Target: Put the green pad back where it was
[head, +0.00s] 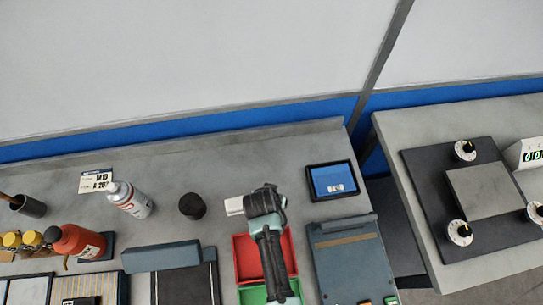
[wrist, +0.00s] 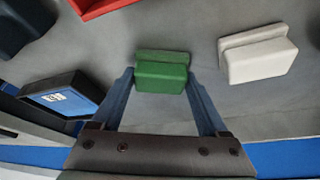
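The green pad (wrist: 161,75) is a small two-layered block in the wrist view. It sits snugly between the two fingertips of my gripper (wrist: 161,72), one finger against each end, and my gripper is shut on it. In the head view my gripper (head: 264,201) is over the back of the bench, and the green pad is hidden there. A white pad (wrist: 257,55) of similar shape lies on the bench to the right of the green pad in the wrist view. In the head view the white pad (head: 234,206) shows just left of my gripper.
A red tray (head: 244,268) and a green tray (head: 252,294) lie in front, partly behind my arm. A blue-screened tablet (head: 332,181) lies to the right, a black cup (head: 192,206) and a spray can (head: 131,199) to the left. Bare bench shows around the pads.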

